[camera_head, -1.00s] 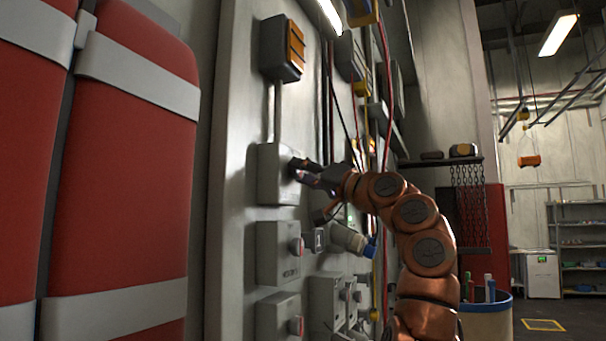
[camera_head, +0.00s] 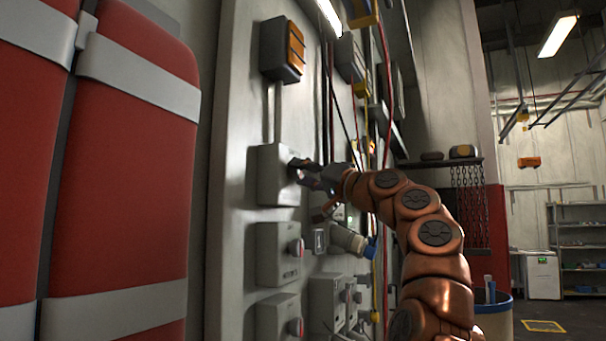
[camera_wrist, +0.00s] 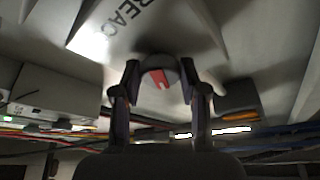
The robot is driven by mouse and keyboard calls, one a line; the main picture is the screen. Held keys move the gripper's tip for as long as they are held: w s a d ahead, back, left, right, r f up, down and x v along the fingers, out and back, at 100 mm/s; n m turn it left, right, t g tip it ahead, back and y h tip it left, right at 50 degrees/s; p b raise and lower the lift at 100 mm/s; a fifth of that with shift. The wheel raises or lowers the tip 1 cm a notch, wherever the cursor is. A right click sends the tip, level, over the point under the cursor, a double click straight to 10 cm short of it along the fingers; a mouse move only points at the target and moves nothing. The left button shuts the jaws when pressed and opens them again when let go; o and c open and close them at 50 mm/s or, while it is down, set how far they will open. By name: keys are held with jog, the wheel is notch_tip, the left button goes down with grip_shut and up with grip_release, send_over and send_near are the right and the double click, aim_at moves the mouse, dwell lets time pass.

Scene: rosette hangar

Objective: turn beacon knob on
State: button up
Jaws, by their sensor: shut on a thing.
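The beacon switch box (camera_head: 277,178) is a grey box on the wall panel, with a conduit running up to the orange-lensed beacon (camera_head: 284,48). The beacon knob (camera_wrist: 158,78) is dark and round with a red mark, and sits between my fingers. My gripper (camera_head: 302,172) is at the box's front face, its fingers shut on the knob from both sides; it also shows in the wrist view (camera_wrist: 160,92). In the head view my fingers mostly hide the knob. The beacon lens looks unlit.
Similar boxes with red knobs (camera_head: 279,252) are mounted below on the panel. A grey cylindrical fitting with a blue end (camera_head: 350,241) sticks out under my gripper. Cables (camera_head: 386,90) hang to its right. Red padded cylinders (camera_head: 130,170) stand at left.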

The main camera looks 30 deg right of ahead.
jog(key=shift+a+m+h+p, duration=0.1)
jog(key=shift+m+h+p, duration=0.6)
jog(key=shift+m, duration=0.6)
dwell(0.4)
jog(key=shift+r+m+g+h+p, duration=0.1)
jog(key=shift+m+g+h+p, duration=0.35)
jog(key=shift+m+p, duration=1.65)
jog(key=shift+r+m+g+h+p, duration=0.1)
jog(key=shift+m+g+h+p, duration=0.4)
jog(key=shift+m+p, duration=1.6)
jog(key=shift+r+m+g+h+p, duration=0.15)
jog(key=shift+m+g+p, duration=0.85)
jog(key=shift+p, duration=2)
jog(key=shift+f+m, duration=0.15)
jog(key=shift+m, duration=0.15)
